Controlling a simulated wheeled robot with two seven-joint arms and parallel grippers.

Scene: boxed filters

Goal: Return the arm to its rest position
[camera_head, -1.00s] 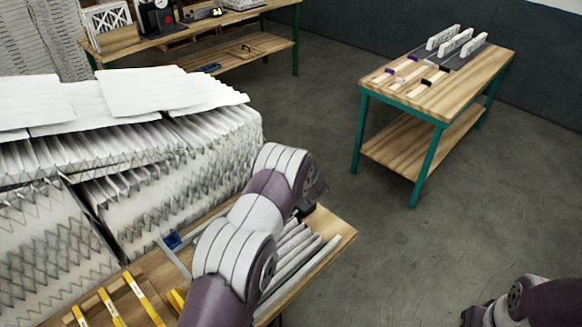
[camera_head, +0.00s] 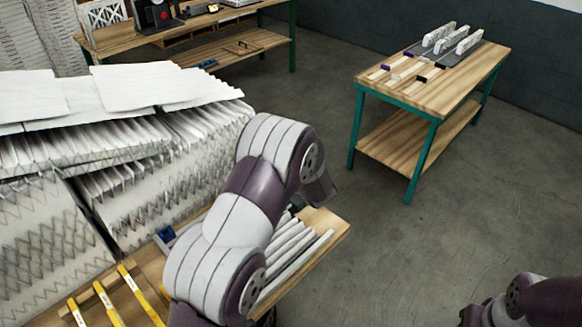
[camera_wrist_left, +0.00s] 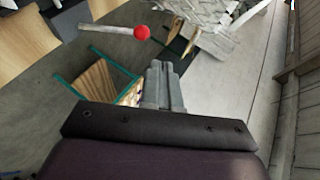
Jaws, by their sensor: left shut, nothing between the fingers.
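My left arm (camera_head: 240,215) rises from the lower middle of the head view, over the near wooden table (camera_head: 318,243). Its gripper is hidden or only partly visible there, behind the wrist. In the left wrist view my left gripper (camera_wrist_left: 162,75) is shut and empty, with its fingers together. It points out over the floor, apart from any object. A part of my right arm (camera_head: 525,300) shows at the lower right corner of the head view. My right gripper is not visible.
White pleated filters (camera_head: 150,190) are stacked at the left, close to my left arm. Yellow-handled tools (camera_head: 140,293) and grey bars (camera_head: 290,258) lie on the near table. A green-legged table (camera_head: 430,90) stands at the right. The floor (camera_head: 400,245) between is clear.

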